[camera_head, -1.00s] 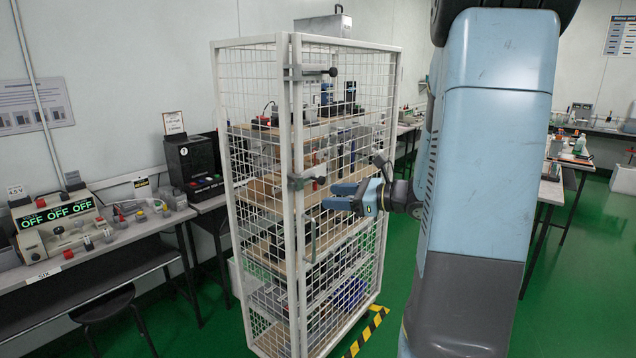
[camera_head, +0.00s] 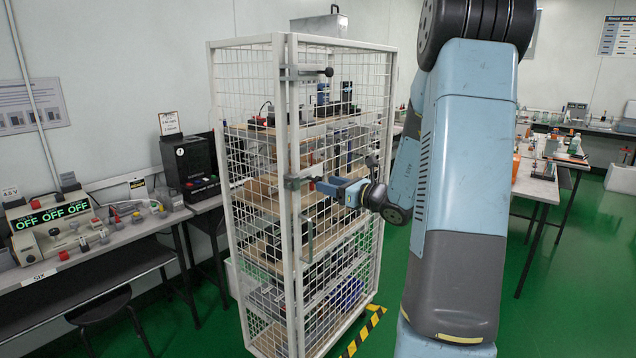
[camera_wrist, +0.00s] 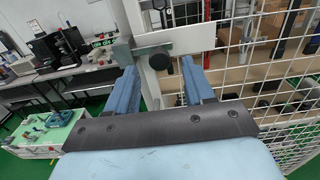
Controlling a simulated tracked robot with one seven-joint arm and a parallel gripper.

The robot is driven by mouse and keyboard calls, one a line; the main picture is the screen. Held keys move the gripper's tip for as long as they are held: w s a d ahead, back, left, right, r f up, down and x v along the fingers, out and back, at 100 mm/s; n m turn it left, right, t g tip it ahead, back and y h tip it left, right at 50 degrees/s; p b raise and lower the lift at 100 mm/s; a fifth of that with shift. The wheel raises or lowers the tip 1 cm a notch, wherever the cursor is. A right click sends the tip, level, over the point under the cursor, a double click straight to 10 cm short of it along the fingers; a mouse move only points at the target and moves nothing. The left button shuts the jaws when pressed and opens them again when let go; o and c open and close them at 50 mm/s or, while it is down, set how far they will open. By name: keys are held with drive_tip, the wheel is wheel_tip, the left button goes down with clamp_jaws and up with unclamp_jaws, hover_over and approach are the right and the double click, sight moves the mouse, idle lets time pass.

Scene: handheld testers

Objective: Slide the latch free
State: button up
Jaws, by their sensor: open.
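The tall white mesh cage (camera_head: 287,230) has two latches on its front corner post. The upper latch (camera_head: 305,73) is a grey bar with a black knob at its right end. The lower latch (camera_head: 293,183) is at mid height, beside my gripper (camera_head: 320,185), which partly hides it. In the wrist view, a latch's pale bar (camera_wrist: 180,40) crosses just beyond my blue fingers. Its dark round knob (camera_wrist: 160,62) appears between the fingertips of my open gripper (camera_wrist: 158,68). I cannot tell whether either finger touches it.
A door handle (camera_head: 308,240) is below the lower latch. Shelves with equipment are behind the mesh. A bench with a power supply (camera_head: 50,222) stands left, another bench (camera_head: 535,188) right. Striped tape (camera_head: 364,332) marks the floor.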

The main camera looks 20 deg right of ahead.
drive_tip(key=shift+x, duration=2.4)
drive_tip(key=shift+c, duration=0.2)
clamp_jaws()
